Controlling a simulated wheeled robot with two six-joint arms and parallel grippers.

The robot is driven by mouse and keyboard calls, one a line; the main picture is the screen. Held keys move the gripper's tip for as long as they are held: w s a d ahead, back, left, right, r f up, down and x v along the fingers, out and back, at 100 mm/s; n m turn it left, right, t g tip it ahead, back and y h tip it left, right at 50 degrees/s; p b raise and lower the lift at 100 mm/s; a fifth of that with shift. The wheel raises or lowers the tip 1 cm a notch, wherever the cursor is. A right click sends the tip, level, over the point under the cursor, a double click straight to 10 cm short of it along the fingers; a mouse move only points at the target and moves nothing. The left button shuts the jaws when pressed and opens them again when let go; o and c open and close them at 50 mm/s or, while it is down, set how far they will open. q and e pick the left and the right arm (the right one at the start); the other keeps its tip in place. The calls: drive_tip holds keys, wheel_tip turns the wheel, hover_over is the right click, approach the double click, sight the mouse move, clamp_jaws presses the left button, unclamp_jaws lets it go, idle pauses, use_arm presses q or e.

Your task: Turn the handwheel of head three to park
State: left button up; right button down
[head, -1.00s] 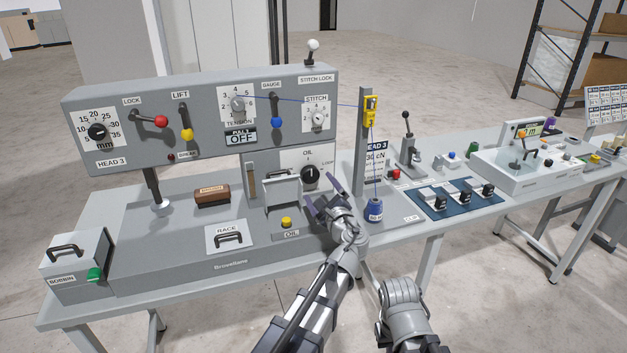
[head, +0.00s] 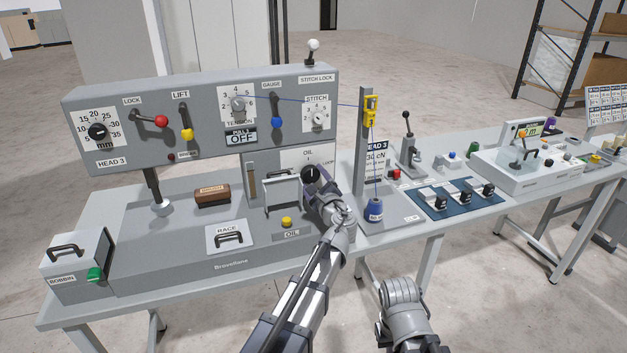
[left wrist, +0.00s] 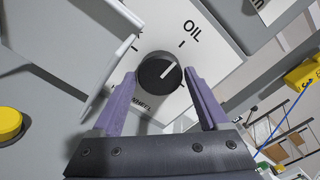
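The handwheel is a round black knob (left wrist: 158,72) with a white pointer line, on a white plate marked OIL and WHEEL in the left wrist view. Its pointer is angled toward the upper right of that view, off the tick by OIL. In the head view the knob (head: 311,174) sits low on the head three machine (head: 210,115). My left gripper (left wrist: 160,73) is open, its purple fingertips on either side of the knob; contact cannot be told. It also shows in the head view (head: 314,182), partly covering the knob.
To the right are a thread post (head: 362,150) and a blue thread cone (head: 374,211). My right arm is low in front of the table.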

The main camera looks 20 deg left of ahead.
use_arm(q)
drive_tip(key=c, duration=1)
drive_tip(key=n, duration=1.3)
drive_tip(key=shift+n, duration=2.4)
